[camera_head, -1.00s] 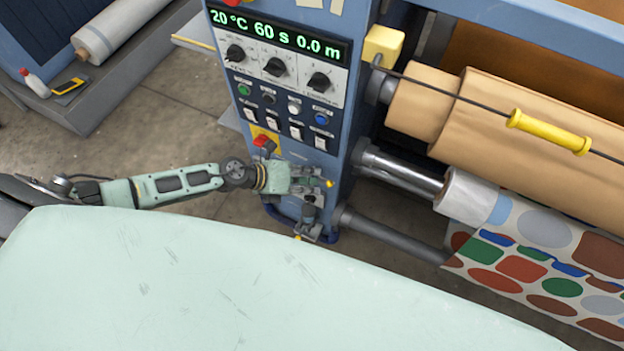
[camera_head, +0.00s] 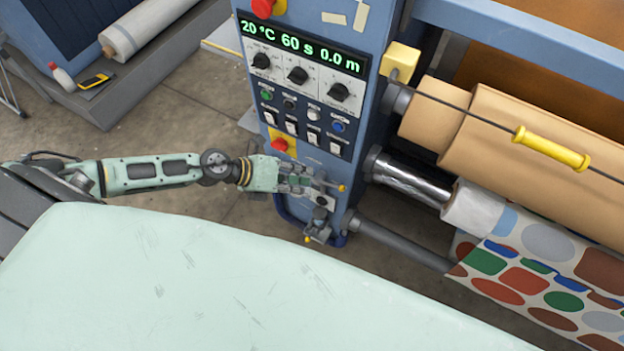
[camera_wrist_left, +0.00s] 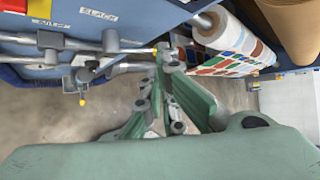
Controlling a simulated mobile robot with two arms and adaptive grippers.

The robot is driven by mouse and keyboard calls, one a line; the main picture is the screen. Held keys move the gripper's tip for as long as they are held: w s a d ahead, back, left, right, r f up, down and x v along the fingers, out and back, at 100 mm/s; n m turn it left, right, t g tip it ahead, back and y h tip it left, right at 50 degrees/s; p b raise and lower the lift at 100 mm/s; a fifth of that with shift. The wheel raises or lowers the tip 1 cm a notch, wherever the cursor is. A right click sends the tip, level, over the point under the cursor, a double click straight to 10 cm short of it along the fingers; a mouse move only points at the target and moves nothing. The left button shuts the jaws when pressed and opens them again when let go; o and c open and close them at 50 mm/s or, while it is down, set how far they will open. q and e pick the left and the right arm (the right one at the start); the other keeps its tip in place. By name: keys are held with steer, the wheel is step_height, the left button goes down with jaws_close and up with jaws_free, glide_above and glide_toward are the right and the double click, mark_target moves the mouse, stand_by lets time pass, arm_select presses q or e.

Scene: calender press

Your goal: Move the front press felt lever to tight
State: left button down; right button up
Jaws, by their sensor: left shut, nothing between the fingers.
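Two levers with yellow tips stick out low on the blue press cabinet. The upper lever (camera_head: 342,188) points right in the head view; its yellow tip also shows in the wrist view (camera_wrist_left: 153,49). The lower lever (camera_head: 308,239) hangs below it and also shows in the wrist view (camera_wrist_left: 83,102). I cannot tell which one is the front press felt lever. A label reading SLACK (camera_wrist_left: 98,14) sits above them in the wrist view. My left gripper (camera_head: 311,186) is shut and empty, its fingertips close beside the upper lever; contact is unclear. My right gripper is out of view.
The control panel with its green display (camera_head: 302,47) and a red button (camera_head: 279,145) are above my gripper. The patterned fabric (camera_head: 535,270) and rollers (camera_head: 410,178) are to the right. My pale green base covers the lower left.

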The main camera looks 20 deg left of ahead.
arm_select(q)
steer(key=shift+s+a+r, duration=0.25)
steer(key=shift+s+r, duration=0.25)
steer(key=shift+r, duration=0.15)
steer(key=shift+s+a+r, duration=0.2)
steer(key=shift+s+r, duration=0.3)
steer(key=shift+r, duration=0.1)
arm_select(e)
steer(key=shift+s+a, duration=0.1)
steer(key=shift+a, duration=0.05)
